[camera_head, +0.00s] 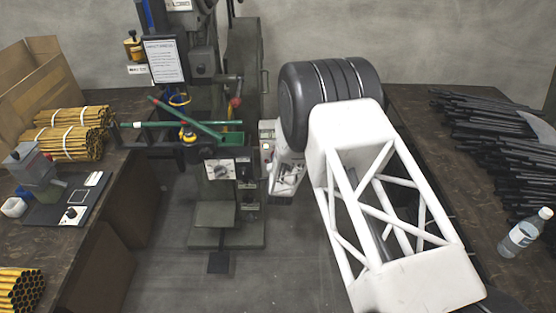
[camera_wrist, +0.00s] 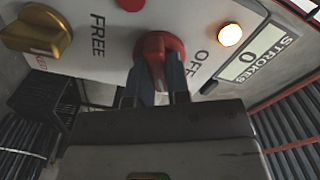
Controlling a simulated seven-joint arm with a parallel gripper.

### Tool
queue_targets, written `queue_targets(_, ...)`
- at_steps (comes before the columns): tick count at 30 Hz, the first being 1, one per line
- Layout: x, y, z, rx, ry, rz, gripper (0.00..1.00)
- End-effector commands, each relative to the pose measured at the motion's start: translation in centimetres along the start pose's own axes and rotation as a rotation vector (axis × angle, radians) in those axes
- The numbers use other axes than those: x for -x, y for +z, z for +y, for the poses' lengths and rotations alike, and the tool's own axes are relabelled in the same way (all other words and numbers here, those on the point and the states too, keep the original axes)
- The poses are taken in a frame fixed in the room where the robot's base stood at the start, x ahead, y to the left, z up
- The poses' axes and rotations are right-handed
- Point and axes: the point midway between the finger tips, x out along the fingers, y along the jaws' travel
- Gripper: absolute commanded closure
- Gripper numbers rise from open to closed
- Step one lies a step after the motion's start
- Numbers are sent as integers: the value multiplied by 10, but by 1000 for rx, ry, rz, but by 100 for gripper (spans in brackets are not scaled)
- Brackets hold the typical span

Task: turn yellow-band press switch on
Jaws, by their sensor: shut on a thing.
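In the wrist view, a red knob (camera_wrist: 160,44) sits on a white press panel (camera_wrist: 108,62), with the word OFF to its right. My gripper (camera_wrist: 156,80) is shut on this red knob, with a finger on each side of it. The fingers hide part of the knob, and I cannot tell its exact angle. A lamp (camera_wrist: 230,34) on the panel glows pale orange, and the STROKES counter (camera_wrist: 256,50) shows 0. In the head view, a press (camera_head: 222,205) stands in the middle, left of my arm; my fingertips are hard to make out there.
A gold knob (camera_wrist: 36,32) sits left of the red one, by the word FREE. In the head view, green bars (camera_head: 195,122) cross the press. Yellow rods (camera_head: 72,130) lie on the left bench; black rods (camera_head: 485,135) and a bottle (camera_head: 525,232) are on the right bench.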

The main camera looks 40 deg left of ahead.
Motion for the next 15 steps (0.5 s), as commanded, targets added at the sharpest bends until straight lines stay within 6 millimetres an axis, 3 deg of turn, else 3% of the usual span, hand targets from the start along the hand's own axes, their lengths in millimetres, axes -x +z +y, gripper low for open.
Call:
queue_targets(2, 0, 0, 0, 0, -1, 0, 100)
queue_targets(3, 0, 0, 0, 0, -1, 0, 80)
queue_targets(7, 0, 0, 0, 1, 0, 0, 60)
queue_targets(15, 0, 0, 0, 1, 0, 0, 57)
